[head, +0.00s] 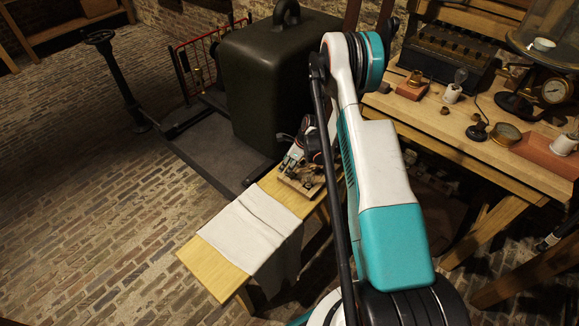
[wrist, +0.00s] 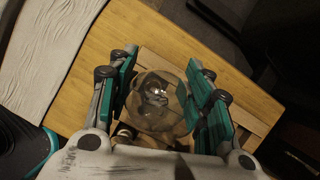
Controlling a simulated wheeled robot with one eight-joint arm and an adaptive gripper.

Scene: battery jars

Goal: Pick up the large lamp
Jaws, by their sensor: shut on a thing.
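The large lamp (wrist: 158,108) is a rounded clear glass bulb with a dark fitting visible inside. In the wrist view it sits between the teal-padded fingers of my gripper (wrist: 161,62), which is shut on it. A wooden board (wrist: 160,62) lies below or behind the lamp. In the head view my gripper (head: 299,158) points down over the far end of a low wooden bench, at a small wooden piece (head: 300,189). The lamp's glass is hard to make out there, and I cannot tell whether it touches the board.
A pale cloth (head: 250,232) drapes over the near part of the bench (head: 207,272). A large dark case (head: 265,85) stands close behind it. A workbench (head: 455,130) at right holds a small bulb (head: 461,76), a gauge and other instruments. The brick floor at left is open.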

